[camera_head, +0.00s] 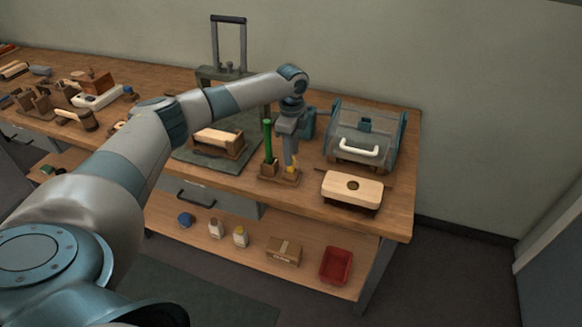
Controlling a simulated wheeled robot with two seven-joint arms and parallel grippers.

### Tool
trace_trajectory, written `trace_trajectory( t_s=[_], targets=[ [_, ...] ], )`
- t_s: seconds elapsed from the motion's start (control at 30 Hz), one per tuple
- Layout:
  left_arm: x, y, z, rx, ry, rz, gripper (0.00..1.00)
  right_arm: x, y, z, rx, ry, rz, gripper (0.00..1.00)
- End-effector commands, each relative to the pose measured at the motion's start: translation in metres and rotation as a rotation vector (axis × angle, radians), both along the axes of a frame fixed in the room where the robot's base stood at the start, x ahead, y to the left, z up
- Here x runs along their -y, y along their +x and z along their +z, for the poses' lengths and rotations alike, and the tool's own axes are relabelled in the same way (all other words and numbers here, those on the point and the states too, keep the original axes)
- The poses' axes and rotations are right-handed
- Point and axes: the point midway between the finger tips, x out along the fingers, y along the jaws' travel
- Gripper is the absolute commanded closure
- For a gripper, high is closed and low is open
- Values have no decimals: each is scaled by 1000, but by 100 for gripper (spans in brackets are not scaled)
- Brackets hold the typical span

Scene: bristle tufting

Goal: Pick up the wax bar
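A small yellow piece (291,170), which looks like the wax bar, sits low on a small wooden holder (280,180) at the front right of the bench. My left gripper (290,162) points straight down, with its fingertips at or just above the yellow piece. The fingers hide part of it, and I cannot tell whether they touch it. The finger gap is too small to make out. My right gripper is out of view.
A green rod (267,138) stands upright close left of the gripper. A clear-covered box (364,135) and a pale brush block (352,187) lie to the right. A wooden block on a mat (219,139) is to the left. My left arm spans the bench (392,222).

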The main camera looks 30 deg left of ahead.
Motion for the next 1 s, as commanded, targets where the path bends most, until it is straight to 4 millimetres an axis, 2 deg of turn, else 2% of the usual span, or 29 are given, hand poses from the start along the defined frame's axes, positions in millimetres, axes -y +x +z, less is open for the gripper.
trace_trajectory(
  t_s=[0.27, 0.4, 0.5, 0.97, 1.0],
  targets=[
    [-3, 2, -25, -3, 1, 1, 65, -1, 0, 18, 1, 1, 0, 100],
    [-3, 2, -43, -3, 1, 0, 65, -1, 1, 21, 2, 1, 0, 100],
    [-3, 3, -49, 0, 0, -1, 65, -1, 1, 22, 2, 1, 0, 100],
    [-3, 3, -50, 0, 0, 0, 65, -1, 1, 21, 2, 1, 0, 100],
    [-3, 3, -50, 0, 0, 0, 70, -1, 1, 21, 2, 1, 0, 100]
  ],
)
